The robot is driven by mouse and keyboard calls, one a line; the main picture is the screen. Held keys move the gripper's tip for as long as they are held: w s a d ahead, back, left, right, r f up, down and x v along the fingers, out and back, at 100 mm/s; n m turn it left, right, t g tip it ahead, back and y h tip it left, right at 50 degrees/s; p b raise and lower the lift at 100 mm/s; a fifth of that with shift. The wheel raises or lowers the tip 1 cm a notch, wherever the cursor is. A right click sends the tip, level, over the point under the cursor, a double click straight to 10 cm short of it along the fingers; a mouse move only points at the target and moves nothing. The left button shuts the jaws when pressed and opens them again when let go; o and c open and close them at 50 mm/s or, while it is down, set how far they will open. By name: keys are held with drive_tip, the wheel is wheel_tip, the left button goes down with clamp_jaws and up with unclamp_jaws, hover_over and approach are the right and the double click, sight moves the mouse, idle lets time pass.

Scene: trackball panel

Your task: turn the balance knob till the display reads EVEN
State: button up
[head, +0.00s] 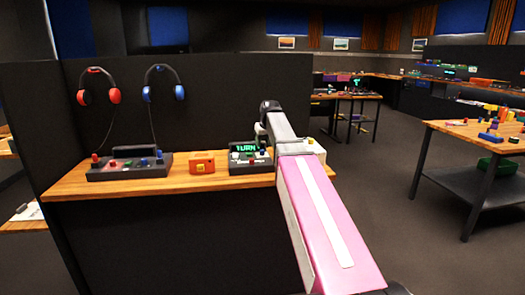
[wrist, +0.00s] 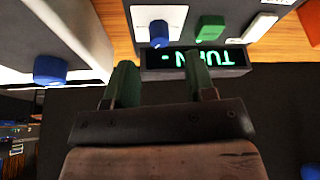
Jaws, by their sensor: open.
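The display (head: 247,148) on a dark panel box (head: 250,168) shows green letters reading TURN in the head view. In the wrist view the display (wrist: 195,60) appears upside down, partly covered by a finger. A blue knob (wrist: 159,33) on a white plate and a green knob (wrist: 210,28) sit beside the display. I cannot tell from labels which one is the balance knob. My gripper (wrist: 158,62) is open and empty, its two green fingers apart, pointing toward the blue knob. Any contact is not visible. The head view does not show the fingertips clearly.
A white lever (wrist: 255,25) is on the same panel. Another blue knob (wrist: 50,68) is on a box at the wrist view's left. An orange box (head: 202,163) and a dark console (head: 130,168) stand left along the wooden bench (head: 75,190). Headphones hang behind.

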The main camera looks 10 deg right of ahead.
sight(263, 151)
drive_tip(key=shift+x, duration=2.55)
drive_tip(key=c, duration=0.9)
